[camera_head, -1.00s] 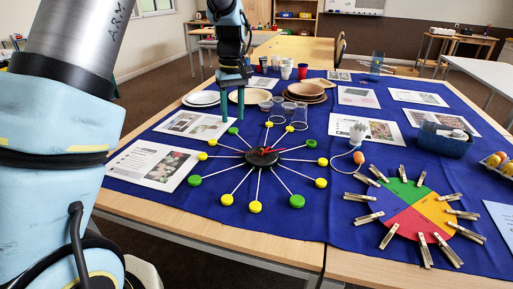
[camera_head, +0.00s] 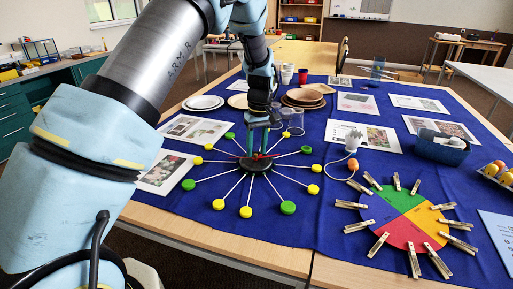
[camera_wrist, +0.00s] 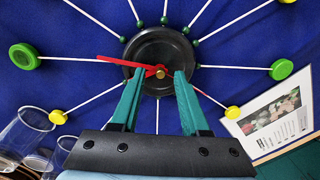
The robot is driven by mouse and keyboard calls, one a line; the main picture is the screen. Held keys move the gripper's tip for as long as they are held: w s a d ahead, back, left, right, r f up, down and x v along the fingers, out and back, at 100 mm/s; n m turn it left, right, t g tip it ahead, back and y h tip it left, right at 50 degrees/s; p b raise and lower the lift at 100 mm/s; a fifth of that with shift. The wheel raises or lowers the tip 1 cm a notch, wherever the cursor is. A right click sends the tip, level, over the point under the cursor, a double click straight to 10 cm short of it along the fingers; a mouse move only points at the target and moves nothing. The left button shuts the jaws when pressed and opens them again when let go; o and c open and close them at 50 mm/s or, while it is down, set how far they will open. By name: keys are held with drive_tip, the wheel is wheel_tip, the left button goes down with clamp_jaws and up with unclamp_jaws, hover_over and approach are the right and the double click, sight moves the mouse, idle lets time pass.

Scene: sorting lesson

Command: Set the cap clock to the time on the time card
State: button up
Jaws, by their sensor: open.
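The cap clock's black hub (camera_head: 257,168) lies on the blue cloth, with white spokes out to green caps (camera_head: 288,208) and yellow caps (camera_head: 246,212). In the wrist view the hub (camera_wrist: 178,45) carries red hands; the long red hand (camera_wrist: 115,61) points left towards a green cap (camera_wrist: 24,57). My gripper (camera_wrist: 159,72) is open over the hub, one teal finger each side of the pivot. The shorter hand shows only partly between the fingers. In the head view my gripper (camera_head: 246,155) hides part of the hub. I cannot tell which printed card is the time card.
A colour wheel (camera_head: 408,212) ringed with wooden pegs lies to the right of the clock. A wired bulb-like item (camera_head: 353,140), a dark blue basket (camera_head: 443,149), plates (camera_head: 204,102) and clear cups (camera_head: 296,117) stand around. A picture card (camera_wrist: 277,115) lies near the clock.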

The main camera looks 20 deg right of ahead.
drive_tip(key=shift+f, duration=0.2)
clamp_jaws()
idle(0.3)
